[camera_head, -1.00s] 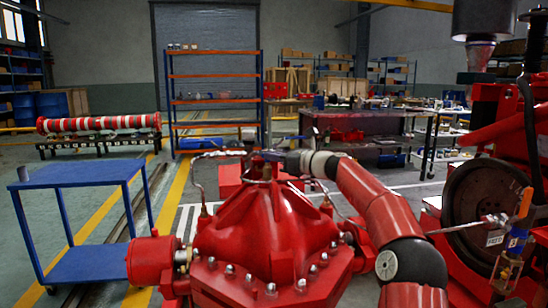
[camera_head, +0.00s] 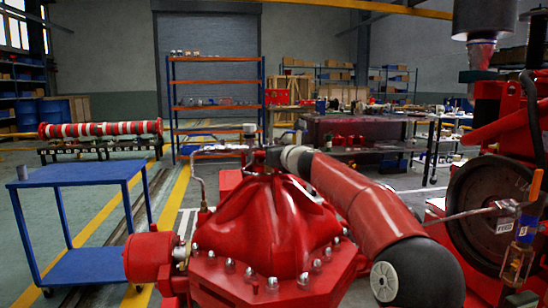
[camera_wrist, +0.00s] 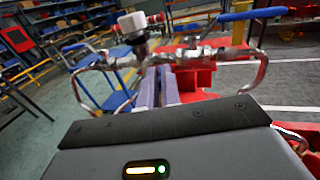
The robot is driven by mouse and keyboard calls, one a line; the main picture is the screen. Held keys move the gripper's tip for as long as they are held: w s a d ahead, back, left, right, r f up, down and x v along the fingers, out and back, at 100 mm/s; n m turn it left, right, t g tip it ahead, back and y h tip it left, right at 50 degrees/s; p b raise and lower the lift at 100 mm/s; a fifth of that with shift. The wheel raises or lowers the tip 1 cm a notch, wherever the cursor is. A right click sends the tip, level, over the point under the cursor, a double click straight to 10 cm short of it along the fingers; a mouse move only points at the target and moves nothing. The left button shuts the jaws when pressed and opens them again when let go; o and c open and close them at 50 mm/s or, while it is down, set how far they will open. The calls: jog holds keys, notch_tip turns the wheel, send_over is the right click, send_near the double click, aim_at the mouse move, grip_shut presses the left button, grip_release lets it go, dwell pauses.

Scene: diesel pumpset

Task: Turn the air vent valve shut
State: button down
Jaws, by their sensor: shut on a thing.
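The red domed pump casing (camera_head: 265,225) stands in front of me in the head view, with small metal pipework on top. In the wrist view a metal pipe (camera_wrist: 205,57) crosses behind my fingers. A fitting with a white-and-dark cap (camera_wrist: 133,24) stands up from it, and a blue lever (camera_wrist: 255,14) lies above it at the right. My gripper (camera_wrist: 157,85) is at the top of the casing, its fingers shut on the air vent valve. The gripped part is mostly hidden between the fingers, and my wrist and arm cover part of the pipework in the head view.
A blue trolley (camera_head: 75,175) stands at the left. A dark flywheel (camera_head: 488,215) and an orange-handled valve (camera_head: 527,220) are close on the right. A ring of bolts surrounds the casing. Orange-and-blue shelves (camera_head: 215,105) stand behind, with open floor between.

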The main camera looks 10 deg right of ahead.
jog(key=shift+a+m+t+h, duration=0.2)
jog(key=shift+m+h, duration=0.55)
jog(key=shift+h, duration=0.4)
jog(key=shift+a+m+t+h, duration=0.1)
jog(key=shift+a+m+h, duration=0.1)
jog(key=shift+m+h, duration=0.75)
jog(key=shift+h, duration=0.6)
jog(key=c, duration=1.6)
grip_release()
jog(key=s+b, duration=0.3)
jog(key=s, duration=0.3)
jog(key=shift+s, duration=0.95)
